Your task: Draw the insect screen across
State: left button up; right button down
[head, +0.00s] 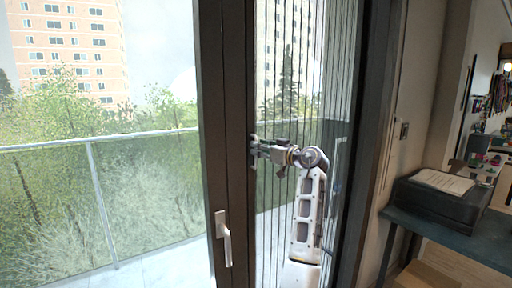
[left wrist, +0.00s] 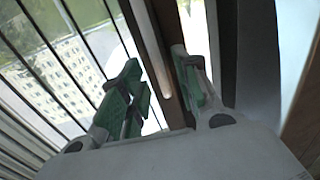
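The insect screen (head: 345,90) shows as a see-through panel with thin dark vertical lines, spanning the right-hand door opening. In the left wrist view its lines run at the left, beside a dark brown upright bar (left wrist: 152,50). My left gripper (head: 256,146) is at the left side of the screen, near the dark middle upright of the door frame. In the left wrist view its green-padded fingers (left wrist: 162,88) stand apart, one on each side of the brown bar. A light gap shows between the left finger and the bar. My right gripper is not in view.
A white door handle (head: 223,238) is on the middle upright, below and left of my left gripper. A dark shelf (head: 440,232) with a black box (head: 437,200) stands at the right. A balcony railing (head: 100,205) is outside.

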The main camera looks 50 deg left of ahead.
pick_arm(q)
jog(key=shift+s+a, duration=0.15)
jog(key=shift+a, duration=1.3)
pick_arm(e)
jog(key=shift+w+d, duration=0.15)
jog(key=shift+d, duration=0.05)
pick_arm(q)
grip_shut()
jog(key=shift+s, duration=0.15)
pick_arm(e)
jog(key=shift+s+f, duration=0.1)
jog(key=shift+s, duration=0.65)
